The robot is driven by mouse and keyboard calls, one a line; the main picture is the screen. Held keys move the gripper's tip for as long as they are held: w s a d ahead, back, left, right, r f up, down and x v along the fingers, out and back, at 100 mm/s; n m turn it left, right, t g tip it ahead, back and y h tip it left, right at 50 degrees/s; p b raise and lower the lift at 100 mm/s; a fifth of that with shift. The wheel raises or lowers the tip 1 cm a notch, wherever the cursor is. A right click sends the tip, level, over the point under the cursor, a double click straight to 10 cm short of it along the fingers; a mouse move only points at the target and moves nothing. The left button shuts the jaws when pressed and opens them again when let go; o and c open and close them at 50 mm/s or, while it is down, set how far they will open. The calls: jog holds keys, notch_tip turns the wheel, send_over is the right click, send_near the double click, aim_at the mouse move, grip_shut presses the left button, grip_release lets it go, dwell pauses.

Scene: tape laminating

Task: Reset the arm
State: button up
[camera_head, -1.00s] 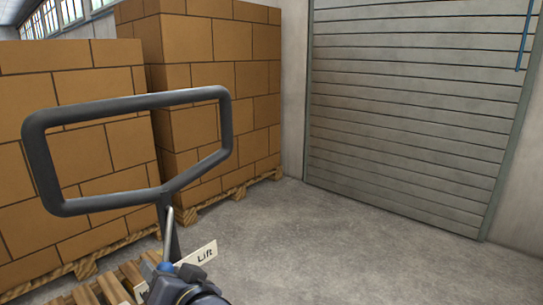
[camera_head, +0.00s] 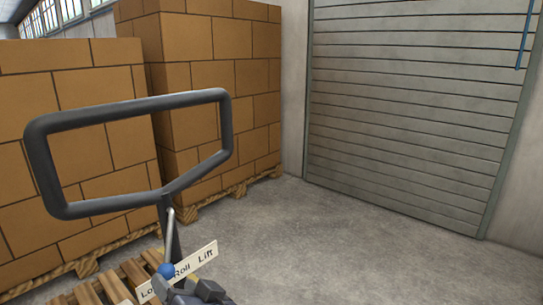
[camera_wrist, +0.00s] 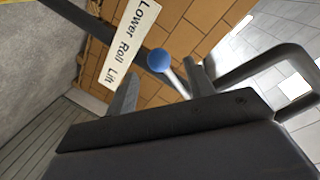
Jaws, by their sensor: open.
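The lever with a blue ball knob (camera_head: 166,270) stands on the dark pallet jack handle (camera_head: 127,106). A cream label (camera_head: 205,255) reading "Lower Roll Lift" lies behind the knob; part of its text is covered in the head view but readable in the wrist view (camera_wrist: 130,42). My gripper (camera_head: 190,290) is at the bottom edge of the head view, just below and right of the knob. In the wrist view my gripper (camera_wrist: 158,82) has its two fingers apart, with the blue knob (camera_wrist: 159,60) showing between and beyond them. Nothing is held.
Stacks of brown boxes (camera_head: 215,55) on wooden pallets stand behind and left of the handle. An empty wooden pallet (camera_head: 130,277) shows at the lower left. A grey shutter door (camera_head: 410,110) stands at the right. The concrete floor (camera_head: 340,250) between is clear.

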aim_at(171, 271)
jog(key=b+x, duration=0.1)
jog(key=x, duration=0.5)
jog(key=shift+w+a+f, duration=0.15)
jog(key=shift+w, duration=0.05)
jog(key=shift+w+d+f+n, duration=0.15)
jog(key=shift+w+d+n, duration=0.25)
jog(key=shift+n, duration=0.2)
